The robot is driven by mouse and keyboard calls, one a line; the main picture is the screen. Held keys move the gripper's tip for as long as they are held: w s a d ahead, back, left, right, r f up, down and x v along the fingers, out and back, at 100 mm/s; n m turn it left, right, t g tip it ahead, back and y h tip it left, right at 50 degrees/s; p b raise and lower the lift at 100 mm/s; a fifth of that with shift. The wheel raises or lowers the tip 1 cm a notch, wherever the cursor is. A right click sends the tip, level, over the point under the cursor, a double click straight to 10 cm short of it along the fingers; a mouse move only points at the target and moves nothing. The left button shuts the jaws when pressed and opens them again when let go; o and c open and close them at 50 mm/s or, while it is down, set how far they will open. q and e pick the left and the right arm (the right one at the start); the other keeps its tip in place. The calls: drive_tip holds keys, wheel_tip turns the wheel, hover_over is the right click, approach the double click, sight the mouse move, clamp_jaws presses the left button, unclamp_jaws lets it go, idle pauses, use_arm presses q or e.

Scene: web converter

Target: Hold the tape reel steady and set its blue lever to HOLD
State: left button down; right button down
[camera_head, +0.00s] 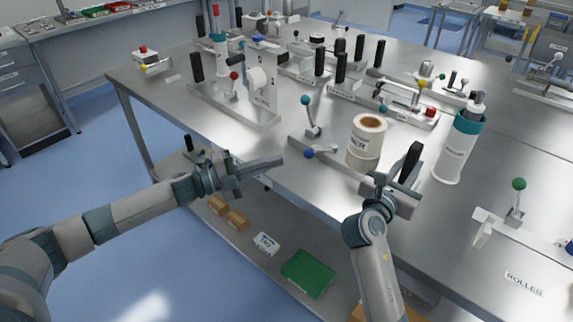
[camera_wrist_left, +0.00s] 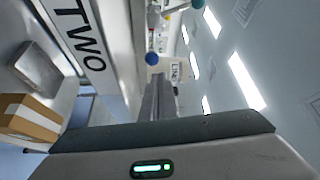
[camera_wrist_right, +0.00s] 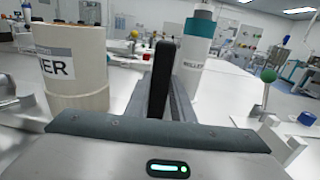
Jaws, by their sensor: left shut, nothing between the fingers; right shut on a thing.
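The tape reel (camera_head: 367,142) is a cream roll with a printed label, upright on a base plate on the steel table. To its left is a lever with a blue ball (camera_head: 309,153); the ball also shows just past my left fingertips in the left wrist view (camera_wrist_left: 152,58). My left gripper (camera_head: 280,160) is shut and empty, left of the blue ball and apart from it. My right gripper (camera_head: 409,180) is shut on an upright black handle (camera_head: 412,158) right of the reel; the handle stands between the fingers in the right wrist view (camera_wrist_right: 161,75). The lever's markings are not readable.
A teal-ball lever (camera_head: 305,101) rises behind the blue one. A white-and-teal cylinder (camera_head: 458,148) stands right of my right gripper. A green-ball lever (camera_head: 519,185) is farther right. A white stand (camera_head: 262,85) is behind left. A lower shelf holds boxes.

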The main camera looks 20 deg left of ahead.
drive_tip(key=shift+f, duration=0.65)
use_arm(q)
drive_tip(key=a, duration=0.3)
drive_tip(key=shift+a+f, duration=0.15)
drive_tip(key=shift+r+p, duration=0.8)
drive_tip(key=shift+p, duration=0.05)
use_arm(e)
drive_tip(key=shift+r, duration=0.5)
drive_tip(key=c, duration=1.5)
unclamp_jaws()
drive_tip(key=shift+w, duration=0.1)
use_arm(q)
drive_tip(key=shift+w+f, duration=0.1)
use_arm(e)
drive_tip(key=shift+o, duration=0.2)
drive_tip(key=shift+r, duration=0.1)
drive_tip(key=shift+v, duration=3.7)
